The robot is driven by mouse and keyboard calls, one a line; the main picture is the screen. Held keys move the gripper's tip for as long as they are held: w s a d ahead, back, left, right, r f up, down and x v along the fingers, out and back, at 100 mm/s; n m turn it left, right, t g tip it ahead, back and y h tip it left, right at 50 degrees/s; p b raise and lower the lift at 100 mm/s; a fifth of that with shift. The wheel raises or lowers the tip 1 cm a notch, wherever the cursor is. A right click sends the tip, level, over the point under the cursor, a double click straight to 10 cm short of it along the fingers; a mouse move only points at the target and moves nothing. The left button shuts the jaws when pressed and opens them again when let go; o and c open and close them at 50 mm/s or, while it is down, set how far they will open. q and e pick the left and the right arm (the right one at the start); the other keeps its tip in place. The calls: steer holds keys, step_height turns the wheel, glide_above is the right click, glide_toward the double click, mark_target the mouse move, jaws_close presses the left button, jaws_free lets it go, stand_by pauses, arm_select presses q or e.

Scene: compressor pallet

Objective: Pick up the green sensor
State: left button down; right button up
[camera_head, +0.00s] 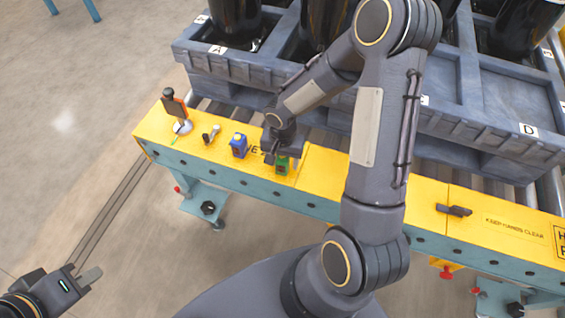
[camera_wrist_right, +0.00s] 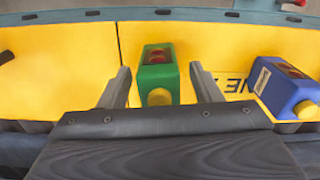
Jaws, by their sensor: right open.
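The green sensor (camera_head: 282,166) stands on the yellow ledge of the conveyor in the head view, partly hidden by my right gripper (camera_head: 281,160). In the right wrist view the green sensor (camera_wrist_right: 159,76) is a green box with a yellow knob and dark red round parts on top. It lies between the two open fingers of my right gripper (camera_wrist_right: 160,88), with a gap on each side. My left gripper (camera_head: 86,284) is at the lower left of the head view, over the floor, away from the ledge. Its fingers are too small to judge.
A blue sensor (camera_head: 239,146) stands left of the green one and shows at right in the wrist view (camera_wrist_right: 288,88). A small metal tool (camera_head: 211,134) and an orange-black device (camera_head: 176,109) are farther left. The grey pallet (camera_head: 290,84) stands behind. A black part (camera_head: 454,210) lies on the right.

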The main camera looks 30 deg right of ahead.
steer(key=c, duration=1.1)
steer(key=shift+r, duration=0.1)
